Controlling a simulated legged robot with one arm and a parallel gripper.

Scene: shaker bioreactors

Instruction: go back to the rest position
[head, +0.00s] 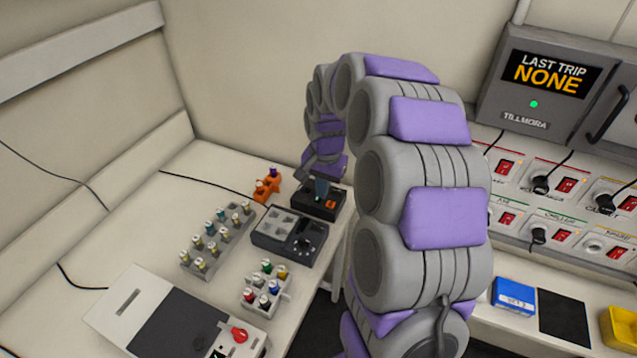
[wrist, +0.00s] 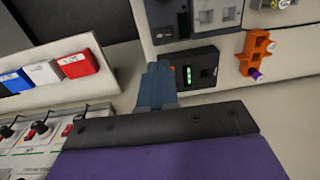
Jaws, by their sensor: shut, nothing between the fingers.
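My gripper (head: 321,188) is at the end of my curled grey and purple arm, over the small black device (head: 327,209) at the bench's right edge. In the wrist view its blue-grey fingers (wrist: 158,82) are together with nothing between them. The same black device (wrist: 205,72), with a row of green lights, lies just right of the fingertips there. Whether the fingers touch it I cannot tell.
An orange holder (head: 267,187), a grey device with a knob (head: 272,234), vial racks (head: 187,262) and a white machine (head: 125,300) crowd the left bench. At right are a switch panel (head: 553,212), a blue box (head: 514,294) and a yellow bin (head: 617,328).

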